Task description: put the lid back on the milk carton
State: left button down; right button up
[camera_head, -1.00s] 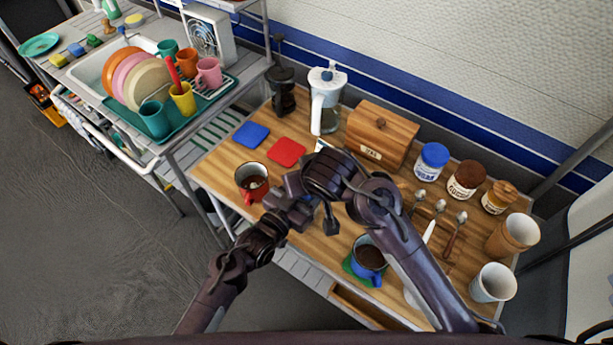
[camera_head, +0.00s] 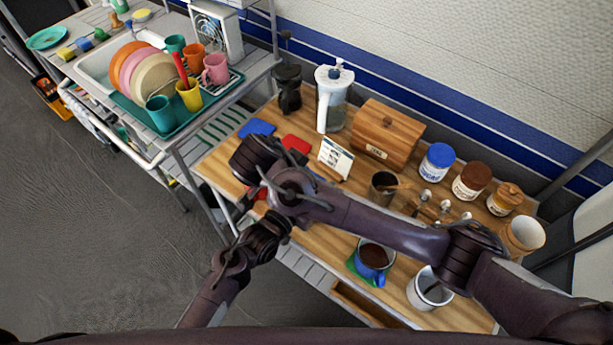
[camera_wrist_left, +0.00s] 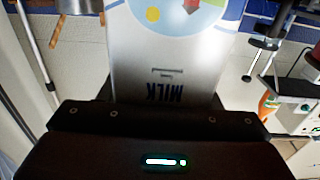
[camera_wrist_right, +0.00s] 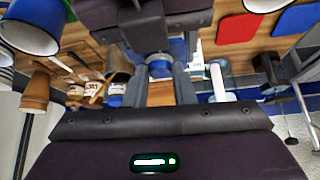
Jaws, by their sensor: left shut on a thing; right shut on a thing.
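The milk carton (camera_wrist_left: 165,65) fills the middle of the left wrist view, silver with a dark "MILK" print that appears upside down. My left gripper (camera_wrist_left: 166,98) is shut around it. In the head view my left gripper (camera_head: 268,228) is at the table's left front edge, and the arms hide most of the carton. I cannot tell whether lid and carton touch.
The dish rack (camera_head: 190,115) is at left.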

jog(key=o, duration=1)
jog(key=shift+c, duration=0.2)
jog(key=shift+d, duration=0.1)
jog(key=shift+c, duration=0.5)
